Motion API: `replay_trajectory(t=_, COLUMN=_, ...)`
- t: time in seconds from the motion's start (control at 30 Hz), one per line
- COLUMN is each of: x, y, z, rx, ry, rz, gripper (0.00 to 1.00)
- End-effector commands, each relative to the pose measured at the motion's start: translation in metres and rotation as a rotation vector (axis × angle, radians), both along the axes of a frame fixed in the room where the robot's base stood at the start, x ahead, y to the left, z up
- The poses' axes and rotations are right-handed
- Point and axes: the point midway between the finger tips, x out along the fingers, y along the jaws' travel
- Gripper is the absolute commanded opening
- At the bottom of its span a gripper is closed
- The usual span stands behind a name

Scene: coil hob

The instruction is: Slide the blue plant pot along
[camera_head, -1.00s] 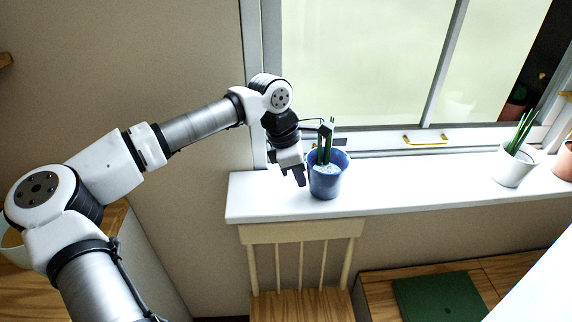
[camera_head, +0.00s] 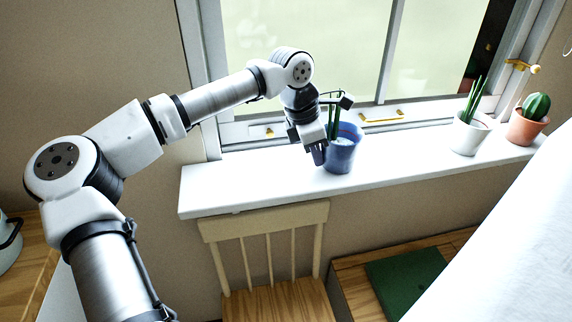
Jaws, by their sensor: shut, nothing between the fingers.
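The blue plant pot (camera_head: 345,153) stands upright on the white windowsill (camera_head: 240,185), left of the middle of its length. Its green plant (camera_head: 335,118) is partly hidden behind my gripper and wrist. My gripper (camera_head: 319,160) is shut and empty, pointing down at the left side of the pot, low over the sill. Its fingers overlap the pot's left edge in the picture; I cannot tell whether they touch it.
A white pot with a spiky plant (camera_head: 469,137) and a terracotta pot with a cactus (camera_head: 527,124) stand farther right on the sill. The sill between is clear. A window with a brass handle (camera_head: 381,116) rises behind. A wooden chair (camera_head: 268,245) stands below.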

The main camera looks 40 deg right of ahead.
Motion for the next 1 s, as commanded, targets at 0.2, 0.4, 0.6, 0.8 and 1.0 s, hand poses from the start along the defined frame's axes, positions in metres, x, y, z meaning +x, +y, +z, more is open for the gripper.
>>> replay_trajectory(t=0.2, x=-0.026, y=-0.05, z=-0.001, rx=0.0, ry=0.0, rz=-0.003, gripper=0.0)
replay_trajectory(t=0.4, x=-0.037, y=-0.072, z=0.0, rx=-0.001, ry=0.001, rz=0.002, gripper=0.0)
replay_trajectory(t=0.6, x=-0.038, y=-0.074, z=0.0, rx=0.0, ry=0.001, rz=0.002, gripper=0.0)
replay_trajectory(t=0.8, x=-0.038, y=-0.074, z=0.0, rx=0.0, ry=0.001, rz=0.002, gripper=0.0)
replay_trajectory(t=1.0, x=-0.036, y=-0.07, z=0.0, rx=0.0, ry=0.001, rz=0.002, gripper=0.0)
